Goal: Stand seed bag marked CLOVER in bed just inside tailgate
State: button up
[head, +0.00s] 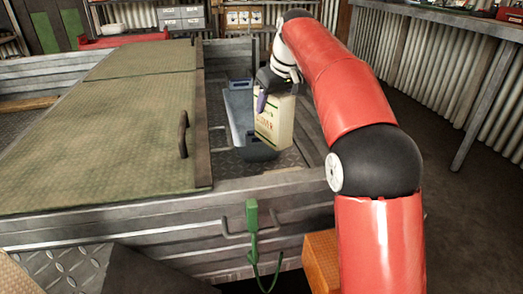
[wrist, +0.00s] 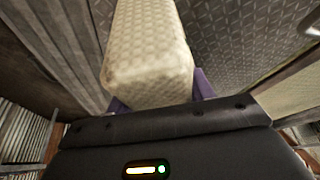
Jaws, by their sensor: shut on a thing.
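My gripper (head: 265,93) is shut on the top of a cream seed bag (head: 275,122), with a purple finger showing. The bag looks roughly upright, inside the open strip of the metal bed (head: 222,170). In the wrist view the pale bag (wrist: 148,50) lies between the purple fingers, with ribbed metal floor beyond it. I cannot tell whether its base touches the floor. The near metal wall (head: 160,232), with a green strap and a handle, may be the tailgate; the pictures do not settle this.
A blue-grey tub (head: 236,110) stands in the bed just left of the bag, partly hidden by it. A green ribbed cover (head: 110,130) with a dark handle closes the bed's left part. A workbench (head: 440,20) stands at the right. An orange box (head: 322,262) sits near my arm.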

aim_at(282, 128)
notch_tip(282, 128, down, 17)
jog(key=b, duration=0.4)
jog(key=shift+b, duration=0.35)
jog(key=shift+f, duration=0.15)
jog(key=o, duration=1.4)
jog(key=p+v, duration=0.2)
jog(key=v, duration=1)
